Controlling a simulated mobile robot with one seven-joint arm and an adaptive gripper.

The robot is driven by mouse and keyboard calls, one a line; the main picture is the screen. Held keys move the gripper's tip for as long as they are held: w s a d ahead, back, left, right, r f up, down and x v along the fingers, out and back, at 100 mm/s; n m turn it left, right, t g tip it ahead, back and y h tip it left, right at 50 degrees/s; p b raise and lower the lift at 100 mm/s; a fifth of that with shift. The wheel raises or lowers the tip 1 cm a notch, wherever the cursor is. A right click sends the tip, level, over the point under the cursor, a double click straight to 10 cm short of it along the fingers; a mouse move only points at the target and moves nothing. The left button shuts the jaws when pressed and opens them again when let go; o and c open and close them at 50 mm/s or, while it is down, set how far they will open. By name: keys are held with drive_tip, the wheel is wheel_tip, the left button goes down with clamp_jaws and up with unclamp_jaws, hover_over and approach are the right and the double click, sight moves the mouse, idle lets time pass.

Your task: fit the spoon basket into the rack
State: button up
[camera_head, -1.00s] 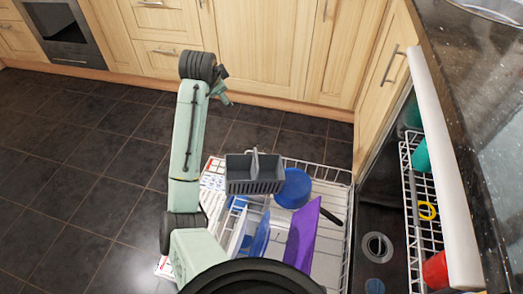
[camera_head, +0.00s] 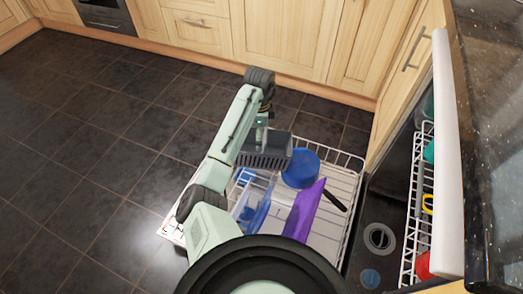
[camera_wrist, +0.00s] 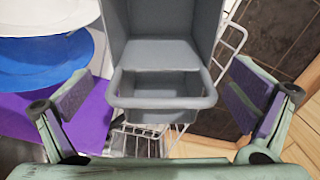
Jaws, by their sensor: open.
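The grey spoon basket (camera_head: 268,152) is at the far left part of the pulled-out lower dishwasher rack (camera_head: 346,172). I cannot tell whether its base is seated in the rack. In the wrist view the basket (camera_wrist: 165,55) shows its compartment and looped handle (camera_wrist: 163,103) in the middle of the picture. My gripper (camera_head: 262,130) is at the basket's handle in the head view. In the wrist view my gripper (camera_wrist: 163,95) is open, with one finger on each side of the handle and gaps between. The arm hides the basket's left part.
A blue bowl (camera_head: 301,168) stands right beside the basket. Floor is clear at left.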

drive_tip(key=f, duration=0.4)
drive_tip(key=shift+w+d+f, duration=0.2)
drive_tip(key=shift+f, duration=0.2)
drive_tip(key=shift+c, duration=0.5)
